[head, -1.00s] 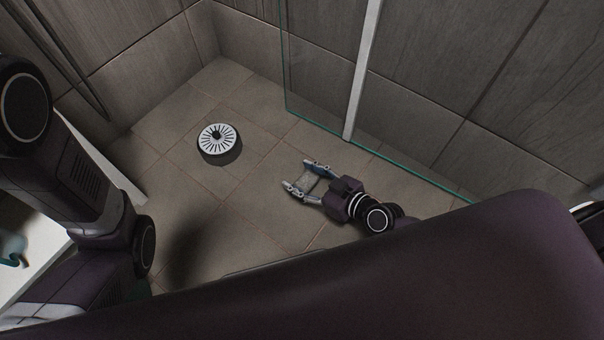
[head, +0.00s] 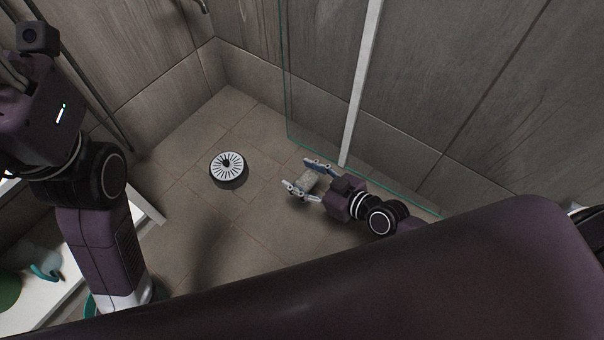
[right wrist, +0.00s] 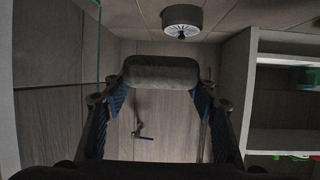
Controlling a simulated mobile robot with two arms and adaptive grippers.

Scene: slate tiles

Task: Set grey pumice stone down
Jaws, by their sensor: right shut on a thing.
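The grey pumice stone (head: 308,183) is a small rounded block between the fingers of my right gripper (head: 304,178). In the right wrist view the stone (right wrist: 161,73) lies crosswise between the two fingertips, which grip its ends. In the head view the gripper is over the tiled shower floor near the glass panel. Whether the stone touches the floor cannot be told. My left arm rises at the left of the head view, and its fingers do not show.
A round drum with a white slotted top (head: 228,166) sits on the floor left of my right gripper. A glass panel with a pale upright post (head: 361,80) stands behind the gripper. Pale shelves (right wrist: 285,100) show in the right wrist view. Floor tiles around the drum are bare.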

